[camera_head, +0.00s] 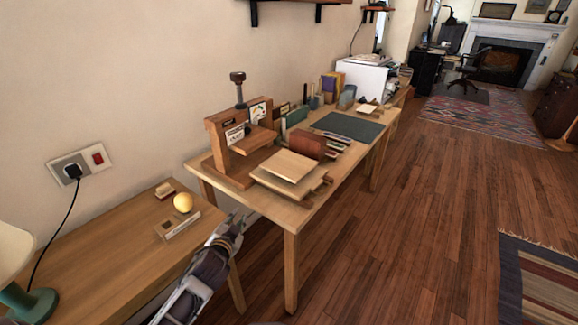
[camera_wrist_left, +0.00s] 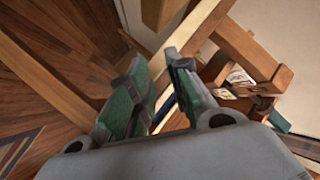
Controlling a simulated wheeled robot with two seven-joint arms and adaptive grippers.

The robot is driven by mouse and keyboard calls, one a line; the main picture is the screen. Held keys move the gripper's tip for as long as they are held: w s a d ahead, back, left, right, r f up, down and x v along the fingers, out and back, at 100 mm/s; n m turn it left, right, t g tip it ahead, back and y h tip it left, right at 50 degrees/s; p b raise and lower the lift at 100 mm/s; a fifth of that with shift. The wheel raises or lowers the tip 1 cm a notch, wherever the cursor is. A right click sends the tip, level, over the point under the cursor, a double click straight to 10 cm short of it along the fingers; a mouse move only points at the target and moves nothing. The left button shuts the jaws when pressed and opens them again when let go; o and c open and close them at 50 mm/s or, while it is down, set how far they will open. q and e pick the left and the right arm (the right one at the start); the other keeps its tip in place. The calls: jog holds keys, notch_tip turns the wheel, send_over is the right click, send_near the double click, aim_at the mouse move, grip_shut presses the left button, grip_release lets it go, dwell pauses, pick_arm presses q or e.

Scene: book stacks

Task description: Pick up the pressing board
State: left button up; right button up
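A light wooden board (camera_head: 291,166), which looks like the pressing board, lies flat on top of other boards (camera_head: 282,185) at the near end of the long wooden table. It is right beside the wooden press. My left gripper (camera_head: 238,219) is low in front of the table's near end, apart from the boards. In the left wrist view, its two green-padded fingers (camera_wrist_left: 157,62) stand apart with nothing between them. I cannot make out the board in that view. My right gripper is not in view.
The wooden press (camera_head: 222,150) stands at the table's wall side; its frame also shows in the wrist view (camera_wrist_left: 240,42).

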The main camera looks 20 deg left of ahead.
pick_arm(q)
jog(key=w+d+r+m+h, duration=0.2)
jog(key=w+r+m+h, duration=0.1)
jog(key=m+h, duration=0.4)
jog(key=w+d+r+m+h, duration=0.1)
jog(key=w+r+m+h, duration=0.2)
jog(key=m+h, duration=0.5)
jog(key=shift+w+d+r+m+g, duration=0.4)
jog(key=shift+r+m, duration=0.15)
jog(key=shift+m, duration=2.65)
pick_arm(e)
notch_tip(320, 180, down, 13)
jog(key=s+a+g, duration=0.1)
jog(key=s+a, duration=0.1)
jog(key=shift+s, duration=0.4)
pick_arm(q)
jog(key=shift+x, duration=2.45)
jog(key=shift+b+x, duration=0.3)
jog(key=shift+x, duration=1.05)
jog(key=shift+w+d, duration=0.3)
jog(key=shift+d, duration=0.1)
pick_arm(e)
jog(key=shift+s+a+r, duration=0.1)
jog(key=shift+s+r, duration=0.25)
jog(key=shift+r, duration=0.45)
